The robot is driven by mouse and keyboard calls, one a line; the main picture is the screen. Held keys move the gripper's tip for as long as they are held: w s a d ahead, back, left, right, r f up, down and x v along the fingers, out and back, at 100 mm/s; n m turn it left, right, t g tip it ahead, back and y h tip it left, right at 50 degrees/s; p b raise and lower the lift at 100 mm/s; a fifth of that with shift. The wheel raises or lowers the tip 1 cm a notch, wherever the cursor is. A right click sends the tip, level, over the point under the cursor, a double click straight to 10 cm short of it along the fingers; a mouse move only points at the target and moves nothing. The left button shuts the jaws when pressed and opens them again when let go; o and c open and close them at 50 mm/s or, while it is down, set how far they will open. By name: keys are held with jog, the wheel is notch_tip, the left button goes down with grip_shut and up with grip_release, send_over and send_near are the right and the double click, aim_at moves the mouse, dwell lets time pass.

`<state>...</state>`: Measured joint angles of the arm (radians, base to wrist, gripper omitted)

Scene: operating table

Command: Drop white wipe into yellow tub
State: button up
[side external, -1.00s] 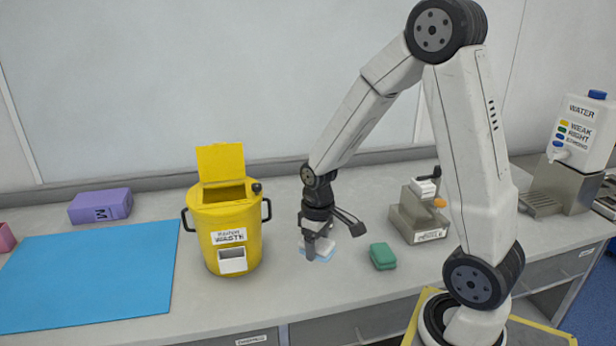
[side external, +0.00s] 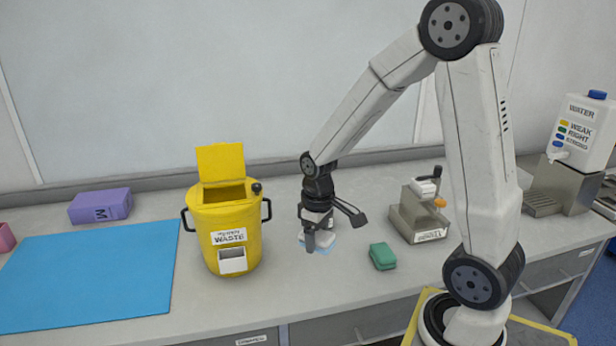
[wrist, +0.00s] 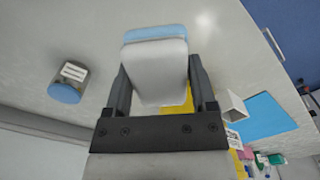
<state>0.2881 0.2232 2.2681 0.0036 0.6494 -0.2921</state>
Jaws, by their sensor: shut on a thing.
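The white wipe (side external: 328,243), a white block with a pale blue layer, is between the fingers of my gripper (side external: 318,242). In the wrist view the wipe (wrist: 157,70) fills the gap between both fingers, and my gripper (wrist: 160,85) is shut on it. The side view shows it a little above the bench, partly hidden by the fingers. The yellow tub (side external: 226,250) stands left of my gripper with its lid raised and a waste label on its front. Part of the yellow tub (wrist: 175,98) shows behind the wipe in the wrist view.
A green sponge (side external: 382,256) lies on the bench right of my gripper. A blue mat (side external: 90,275) and a purple box (side external: 101,206) are at the left. A grey metal device (side external: 420,215) stands at the right. The bench between gripper and tub is clear.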

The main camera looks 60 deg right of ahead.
notch_tip(320, 180, up, 25)
jog(key=w+a+n, duration=0.3)
jog(key=w+n, duration=0.6)
jog(key=w, duration=1.2)
jog(key=shift+w+f, duration=0.15)
jog(key=shift+f, duration=1.15)
jog(key=shift+w+f, duration=0.1)
jog(key=shift+f, duration=1.2)
jog(key=shift+f, duration=0.15)
jog(key=shift+f, duration=2.85)
jog(key=o, duration=1.1)
